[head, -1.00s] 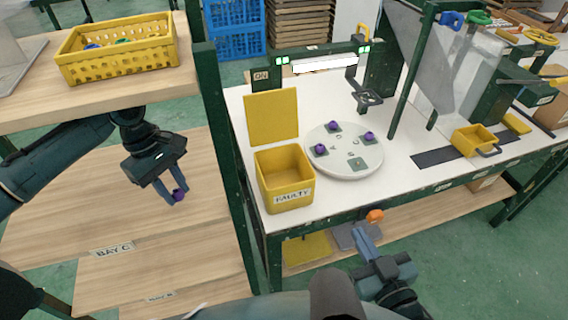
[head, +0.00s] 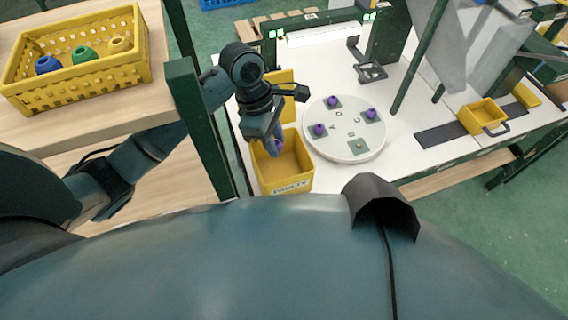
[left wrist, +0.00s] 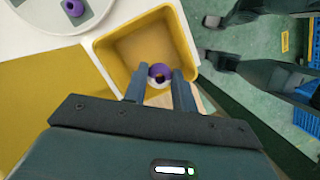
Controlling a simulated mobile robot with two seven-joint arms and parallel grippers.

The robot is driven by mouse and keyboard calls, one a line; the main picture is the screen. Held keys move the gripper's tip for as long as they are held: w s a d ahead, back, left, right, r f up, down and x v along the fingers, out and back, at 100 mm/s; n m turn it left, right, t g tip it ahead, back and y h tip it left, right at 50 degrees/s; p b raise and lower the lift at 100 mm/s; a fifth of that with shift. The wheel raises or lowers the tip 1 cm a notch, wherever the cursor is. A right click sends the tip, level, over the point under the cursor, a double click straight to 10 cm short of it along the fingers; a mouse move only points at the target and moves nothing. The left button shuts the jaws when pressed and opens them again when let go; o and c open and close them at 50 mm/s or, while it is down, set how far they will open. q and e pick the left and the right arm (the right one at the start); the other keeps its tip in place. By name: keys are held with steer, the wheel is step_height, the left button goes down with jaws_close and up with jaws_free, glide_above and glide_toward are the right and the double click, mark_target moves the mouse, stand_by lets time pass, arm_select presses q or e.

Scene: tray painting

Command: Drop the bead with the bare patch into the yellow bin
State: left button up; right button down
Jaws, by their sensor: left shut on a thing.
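My left gripper (head: 267,147) is shut on a purple bead (head: 277,145) over the yellow bin labelled FAULTY (head: 292,172). In the left wrist view, the bead (left wrist: 159,71) sits between the two fingertips (left wrist: 158,88), with the open yellow bin (left wrist: 128,52) beneath and around it. A pale area shows on the bead's lower edge; I cannot tell for certain that it is a bare patch. The bin looks empty where I can see inside. My right gripper is not in view.
A round white tray (head: 345,144) right of the bin holds three purple beads on square pads. A yellow crate (head: 100,81) with blue, green and tan pieces is on the left shelf. A dark green post (head: 200,125) stands between shelf and bench.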

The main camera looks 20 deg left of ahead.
arm_select(q)
steer(key=shift+f, duration=2.15)
steer(key=o, duration=1)
steer(key=v, duration=0.7)
steer(key=shift+r, duration=0.3)
steer(key=shift+a, duration=0.1)
